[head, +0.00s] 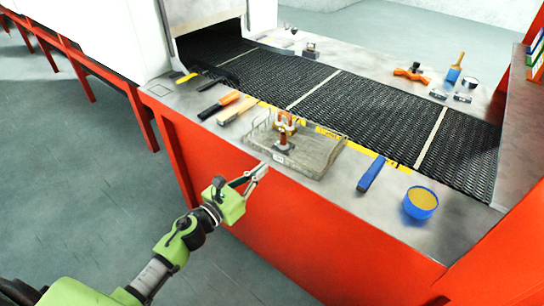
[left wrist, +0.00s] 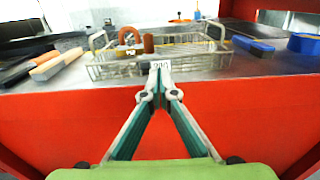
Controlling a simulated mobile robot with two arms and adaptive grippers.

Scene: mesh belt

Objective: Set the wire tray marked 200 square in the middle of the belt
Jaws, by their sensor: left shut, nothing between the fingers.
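The wire tray (head: 318,157) sits on the metal ledge at the near side of the belt, not on the belt. Its tag, which seems to read 200, shows in the left wrist view, where the tray (left wrist: 195,58) stands ahead of my fingers. An orange ring-shaped piece and a brown upright piece are in or at the tray. The dark mesh belt (head: 362,107) runs behind it, with pale cross strips. My left gripper (head: 262,170) is shut and empty, in front of the ledge and short of the tray; its fingertips (left wrist: 160,75) point at the tag. My right gripper is out of view.
An orange object (head: 411,75) and a brush (head: 454,72) are on the far ledge.

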